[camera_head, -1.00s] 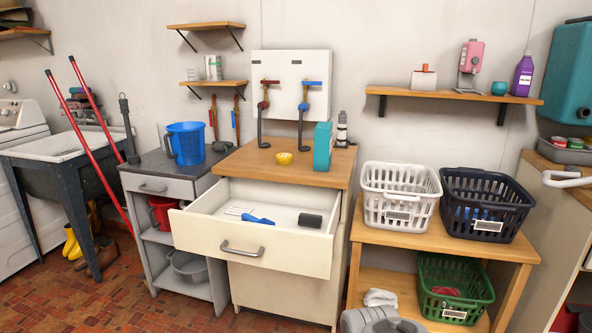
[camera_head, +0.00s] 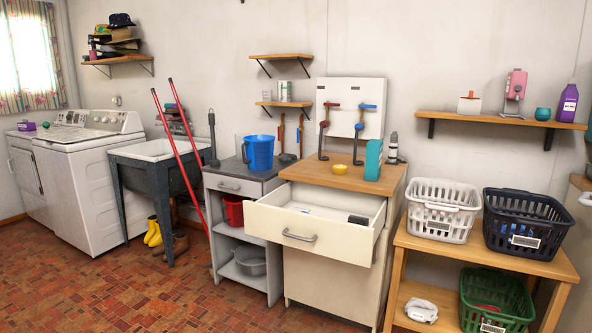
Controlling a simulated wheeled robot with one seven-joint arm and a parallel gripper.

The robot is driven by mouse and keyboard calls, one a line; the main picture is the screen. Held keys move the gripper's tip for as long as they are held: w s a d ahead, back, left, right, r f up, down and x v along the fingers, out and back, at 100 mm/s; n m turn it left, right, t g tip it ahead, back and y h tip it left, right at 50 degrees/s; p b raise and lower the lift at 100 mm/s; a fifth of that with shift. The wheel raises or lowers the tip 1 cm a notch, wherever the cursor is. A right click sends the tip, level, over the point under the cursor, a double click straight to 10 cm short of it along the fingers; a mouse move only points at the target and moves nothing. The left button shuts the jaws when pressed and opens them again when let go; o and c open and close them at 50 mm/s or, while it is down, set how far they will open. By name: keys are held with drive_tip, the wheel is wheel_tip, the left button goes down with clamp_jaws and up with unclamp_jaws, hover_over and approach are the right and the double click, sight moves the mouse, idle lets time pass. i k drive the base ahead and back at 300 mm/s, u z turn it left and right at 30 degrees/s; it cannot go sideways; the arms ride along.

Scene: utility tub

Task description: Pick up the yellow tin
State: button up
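The yellow tin (camera_head: 340,169) is small, low and round. It sits on the wooden top of the cream cabinet (camera_head: 322,292), left of a teal box (camera_head: 373,160) and below the pipes and taps on the wall. Nothing covers it. My gripper is not in view.
The cabinet's drawer (camera_head: 310,238) is pulled open in front of the tin, with a dark item inside. A blue jug (camera_head: 258,152) stands on the grey counter to the left. White (camera_head: 438,210) and dark blue (camera_head: 527,226) baskets stand to the right. The floor (camera_head: 140,285) at left is clear.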

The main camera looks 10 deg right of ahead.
sight(338, 169)
drive_tip(key=u, duration=0.8)
drive_tip(key=i, duration=0.7)
drive_tip(key=u, duration=0.7)
drive_tip(key=i, duration=0.85)
drive_tip(key=z, duration=0.7)
drive_tip(key=i, duration=0.7)
drive_tip(key=z, duration=0.75)
